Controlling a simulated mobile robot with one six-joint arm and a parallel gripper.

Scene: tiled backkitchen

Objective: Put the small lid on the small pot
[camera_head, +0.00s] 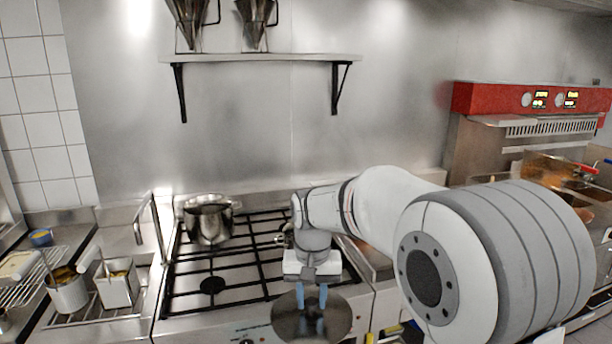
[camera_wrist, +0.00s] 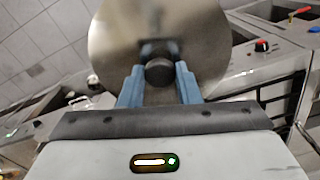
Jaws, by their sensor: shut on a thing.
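My gripper (camera_head: 312,298) is shut on the knob of a round grey metal lid (camera_head: 290,322). It holds the lid in front of the stove's front edge. In the wrist view the lid (camera_wrist: 115,45) fills the top middle, and its dark knob sits between the blue fingers of my gripper (camera_wrist: 160,75). A shiny metal pot (camera_head: 208,222) stands on the back left of the stove, left of and behind my gripper. A smaller metal thing (camera_head: 284,236) shows just left of my arm on the stove, mostly hidden; I cannot tell whether it is the small pot.
The black stove grate (camera_head: 212,285) is bare at front left. Left of the stove stand metal containers (camera_head: 118,282) with contents. A wall shelf (camera_head: 260,58) hangs above the stove. A red-topped fryer unit (camera_head: 530,100) is at the right.

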